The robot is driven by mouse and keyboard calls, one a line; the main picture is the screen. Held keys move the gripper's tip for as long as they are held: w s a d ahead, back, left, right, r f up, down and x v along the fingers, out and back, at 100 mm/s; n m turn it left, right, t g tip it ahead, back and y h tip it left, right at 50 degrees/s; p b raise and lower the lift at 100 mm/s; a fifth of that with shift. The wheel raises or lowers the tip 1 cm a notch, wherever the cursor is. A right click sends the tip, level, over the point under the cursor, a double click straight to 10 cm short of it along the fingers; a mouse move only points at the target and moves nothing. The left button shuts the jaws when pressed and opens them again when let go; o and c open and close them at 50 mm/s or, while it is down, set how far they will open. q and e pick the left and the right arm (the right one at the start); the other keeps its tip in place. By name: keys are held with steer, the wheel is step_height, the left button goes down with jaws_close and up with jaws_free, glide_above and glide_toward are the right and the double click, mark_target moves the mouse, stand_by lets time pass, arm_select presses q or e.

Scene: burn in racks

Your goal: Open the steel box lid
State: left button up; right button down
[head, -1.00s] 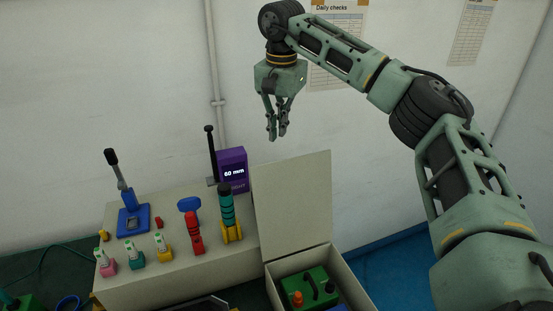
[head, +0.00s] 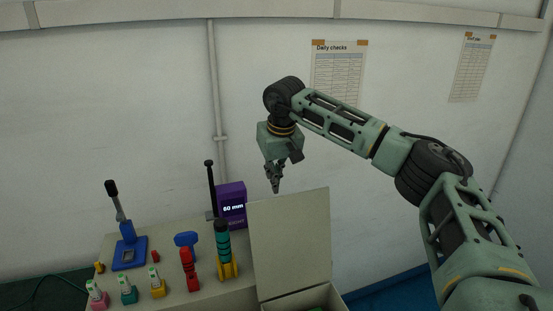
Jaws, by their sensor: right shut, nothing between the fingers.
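The steel box (head: 300,301) is at the bottom of the head view, cut off by the frame edge. Its flat grey-beige lid (head: 290,243) stands upright at the back of the box, so the box is open. A bit of green shows inside it. My right gripper (head: 275,189) hangs pointing down just above the lid's top edge, apart from it as far as I can tell. It is shut and empty. My left gripper is not in view.
Left of the box, a beige bench (head: 205,296) carries a purple "60 mm" display (head: 231,206), a teal cylinder in a yellow holder (head: 223,245), a red tool (head: 187,268), a blue lever device (head: 128,250) and several small coloured holders.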

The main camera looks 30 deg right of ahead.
steer(key=s, duration=0.1)
steer(key=s+p, duration=0.1)
steer(key=s+f+p, duration=0.1)
steer(key=shift+s+a+f, duration=0.1)
steer(key=shift+s+a, duration=0.2)
steer(key=shift+a, duration=0.1)
